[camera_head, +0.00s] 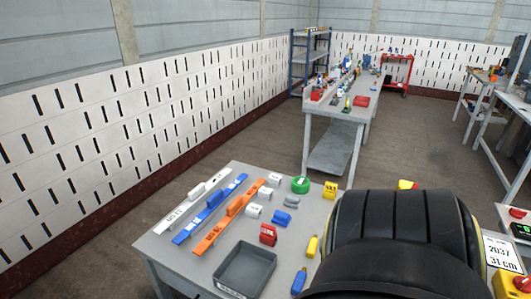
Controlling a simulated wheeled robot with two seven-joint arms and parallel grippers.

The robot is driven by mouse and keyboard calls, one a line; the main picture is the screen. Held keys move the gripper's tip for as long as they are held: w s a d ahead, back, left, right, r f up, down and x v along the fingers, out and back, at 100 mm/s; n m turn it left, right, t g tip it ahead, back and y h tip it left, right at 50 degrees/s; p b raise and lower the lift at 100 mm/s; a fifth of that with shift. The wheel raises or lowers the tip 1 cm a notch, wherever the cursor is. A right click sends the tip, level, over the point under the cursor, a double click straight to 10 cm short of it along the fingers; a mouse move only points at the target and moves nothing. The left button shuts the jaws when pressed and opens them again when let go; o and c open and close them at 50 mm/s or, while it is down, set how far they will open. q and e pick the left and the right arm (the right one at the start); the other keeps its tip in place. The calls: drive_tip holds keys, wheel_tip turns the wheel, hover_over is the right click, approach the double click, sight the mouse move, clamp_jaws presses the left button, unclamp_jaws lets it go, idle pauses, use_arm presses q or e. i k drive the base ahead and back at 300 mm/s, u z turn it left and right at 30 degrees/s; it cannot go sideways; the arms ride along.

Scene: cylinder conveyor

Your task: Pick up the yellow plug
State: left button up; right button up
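A small slim yellow piece (312,246), which looks like the yellow plug, lies on the grey table near its right side, just left of a large black rounded part that seems to be mine. A yellow block with dark markings (330,190) stands farther back on the same table. Neither gripper shows in the head view, and nothing is seen holding the yellow piece. The black part hides the table's right portion.
The near table (170,268) also bears a dark grey tray (245,270), a blue piece (299,282), a red block (268,234), a green ring (300,185), and long white, blue and orange bars at left. A second cluttered table (345,113) stands beyond.

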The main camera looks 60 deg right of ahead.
sight(313, 246)
drive_tip(key=i, duration=0.85)
drive_tip(key=z, duration=4.1)
